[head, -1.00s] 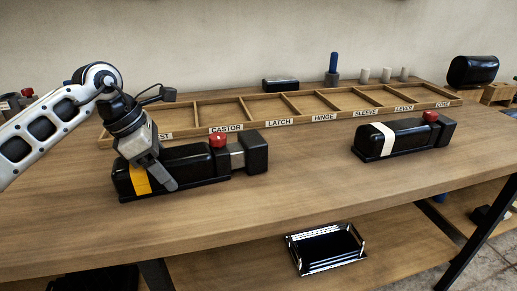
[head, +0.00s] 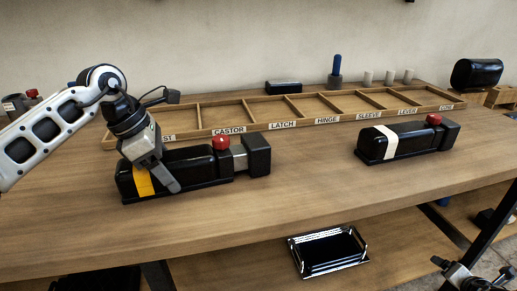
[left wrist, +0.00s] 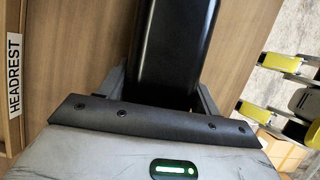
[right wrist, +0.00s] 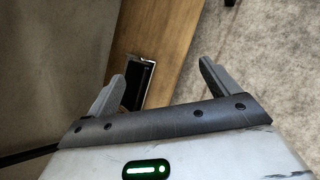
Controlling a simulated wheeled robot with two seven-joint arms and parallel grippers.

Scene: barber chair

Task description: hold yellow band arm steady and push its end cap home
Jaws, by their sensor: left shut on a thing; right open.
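The yellow band arm is a long black armrest (head: 190,164) lying on the bench at left, with a yellow band (head: 143,181) and a red knob (head: 221,143). Its black end cap (head: 257,153) stands off its right end, with a grey piece (head: 239,158) showing in the gap. My left gripper (head: 162,174) is shut across the armrest beside the band; the far finger is hidden. The left wrist view shows the black body (left wrist: 175,50) between the fingers. My right gripper (head: 462,276) is at the lower right corner, away from the bench top, open and empty in the right wrist view (right wrist: 160,90).
A similar black armrest with a white band (head: 378,142) lies at right, its cap close against the body. A labelled wooden divided tray (head: 240,128) lies behind. A black tray (head: 328,250) sits on the lower shelf. Bench top between the armrests is clear.

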